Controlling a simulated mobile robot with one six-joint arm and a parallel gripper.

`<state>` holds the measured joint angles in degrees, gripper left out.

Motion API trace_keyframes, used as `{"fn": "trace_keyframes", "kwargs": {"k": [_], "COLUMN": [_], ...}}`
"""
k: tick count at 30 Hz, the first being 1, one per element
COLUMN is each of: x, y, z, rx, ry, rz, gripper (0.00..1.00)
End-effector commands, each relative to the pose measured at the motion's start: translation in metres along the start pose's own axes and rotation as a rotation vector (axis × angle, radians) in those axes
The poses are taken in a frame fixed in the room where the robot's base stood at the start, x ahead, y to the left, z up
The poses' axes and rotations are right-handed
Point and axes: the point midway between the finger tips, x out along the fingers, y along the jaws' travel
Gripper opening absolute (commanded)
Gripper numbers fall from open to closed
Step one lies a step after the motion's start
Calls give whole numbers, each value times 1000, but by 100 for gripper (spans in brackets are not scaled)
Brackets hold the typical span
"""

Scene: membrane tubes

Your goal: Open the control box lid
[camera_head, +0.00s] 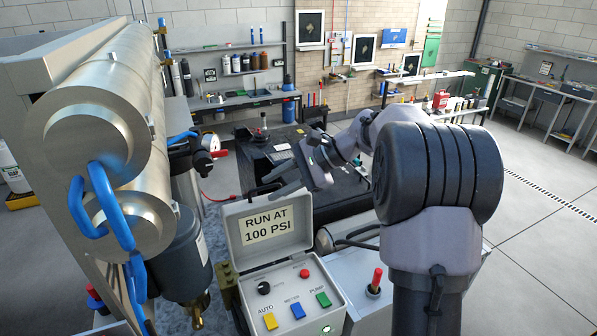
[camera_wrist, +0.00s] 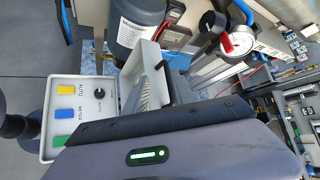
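The control box (camera_head: 290,290) stands at the lower middle of the head view, its panel of buttons and knobs exposed. Its lid (camera_head: 265,226), labelled "RUN AT 100 PSI", stands raised at the back of the box with its inner face toward the camera. A black handle (camera_head: 258,191) shows at the lid's top edge. My gripper (camera_head: 277,183) is just behind and above that edge, its two fingers apart; whether it touches the lid is unclear. The wrist view shows the panel (camera_wrist: 82,117) at left and the lid (camera_wrist: 146,68) almost edge-on.
Large metal membrane tubes (camera_head: 100,120) with blue hoses fill the left. A dark blue canister (camera_head: 180,258) hangs close left of the box. A pressure gauge (camera_wrist: 237,44) with a red handle is near the gripper. A red-topped switch (camera_head: 375,281) stands right of the box.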

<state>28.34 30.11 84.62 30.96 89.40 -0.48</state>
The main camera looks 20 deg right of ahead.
Motion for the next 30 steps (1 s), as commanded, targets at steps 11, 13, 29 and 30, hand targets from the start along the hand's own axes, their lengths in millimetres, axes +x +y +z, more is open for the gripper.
{"fn": "trace_keyframes", "kwargs": {"k": [11, 13, 29, 30], "x": [-114, -132, -156, -145], "y": [0, 0, 0, 0], "z": [-1, -1, 1, 5], "rx": [1, 2, -14, -58], "ry": [4, 4, 6, 23], "rz": [-3, -2, 13, 52], "gripper": [31, 31, 19, 11]}}
